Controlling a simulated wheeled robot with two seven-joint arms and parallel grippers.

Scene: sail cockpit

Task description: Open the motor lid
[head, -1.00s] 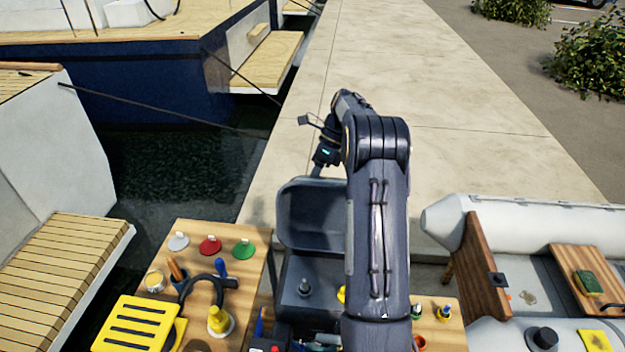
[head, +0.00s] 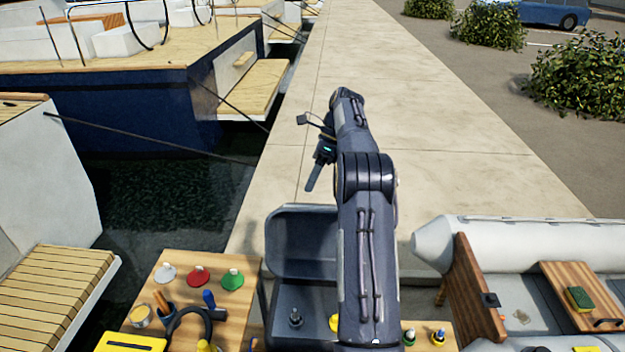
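No part labelled as a motor shows. A dark grey case with a raised lid (head: 300,238) stands in the lower middle, and its lid leans back, open. I cannot tell whether this is the motor lid. My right gripper (head: 313,180) hangs above the lid's top edge, with its fingers pointing down and a small gap in the picture between them and the lid. The fingers are seen nearly edge-on, so their opening is unclear. My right arm hides the right part of the case and lid. My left gripper is out of view.
A wooden table (head: 235,308) with coloured discs, a dark curved tool and a yellow box (head: 130,343) lies left of the case. An inflatable boat (head: 560,238) with a wooden seat lies right. The concrete dock (head: 420,120) behind is clear. Boats and water lie left.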

